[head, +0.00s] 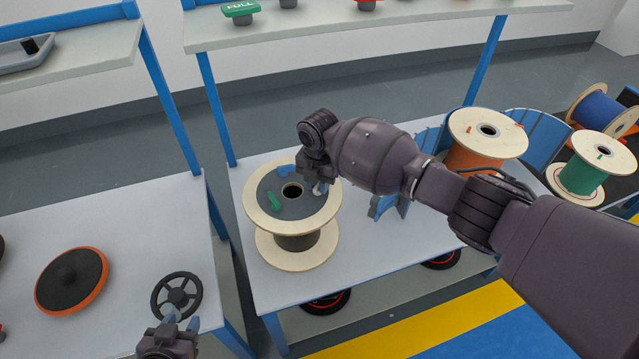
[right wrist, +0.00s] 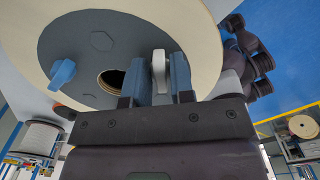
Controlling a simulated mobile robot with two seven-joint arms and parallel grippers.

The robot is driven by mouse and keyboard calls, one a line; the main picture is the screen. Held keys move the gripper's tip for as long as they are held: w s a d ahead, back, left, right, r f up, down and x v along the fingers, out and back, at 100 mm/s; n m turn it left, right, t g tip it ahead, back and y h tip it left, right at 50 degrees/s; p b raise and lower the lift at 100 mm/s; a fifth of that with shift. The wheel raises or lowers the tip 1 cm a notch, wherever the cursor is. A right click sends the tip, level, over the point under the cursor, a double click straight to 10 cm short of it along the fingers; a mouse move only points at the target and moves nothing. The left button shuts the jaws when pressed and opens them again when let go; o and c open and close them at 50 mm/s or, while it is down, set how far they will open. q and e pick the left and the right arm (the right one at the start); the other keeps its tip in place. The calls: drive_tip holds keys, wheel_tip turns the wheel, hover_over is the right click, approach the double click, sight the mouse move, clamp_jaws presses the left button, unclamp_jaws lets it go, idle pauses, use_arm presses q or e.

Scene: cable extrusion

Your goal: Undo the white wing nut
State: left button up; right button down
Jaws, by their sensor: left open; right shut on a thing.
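A wooden spool (head: 254,222) with a dark disc on its top flange stands on the white table in the head view. The white wing nut (right wrist: 158,66) stands on the disc near its edge, beside the center hole. In the right wrist view it sits between the two blue fingers of my right gripper (right wrist: 162,80), which is shut on it. In the head view my right gripper (head: 319,186) covers most of the nut. A green wing nut (head: 273,201) and a blue wing nut (head: 285,170) are also on the disc. My left gripper (head: 182,323) is open at the bottom left, empty.
A black handwheel (head: 176,296) lies near my left gripper, and an orange-rimmed black disc (head: 72,281) lies further left. A blue stand (head: 388,205) is right of the spool. An orange spool (head: 487,140) stands at the table's right. A shelf (head: 340,24) runs above the back.

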drive_tip(key=shift+n, duration=0.5)
drive_tip(key=c, duration=1.1)
unclamp_jaws()
drive_tip(key=shift+r, duration=0.65)
wheel_tip(320, 180, up, 8)
drive_tip(key=shift+r+p, duration=0.1)
drive_tip(key=shift+p, duration=0.25)
drive_tip(key=shift+r, duration=0.7)
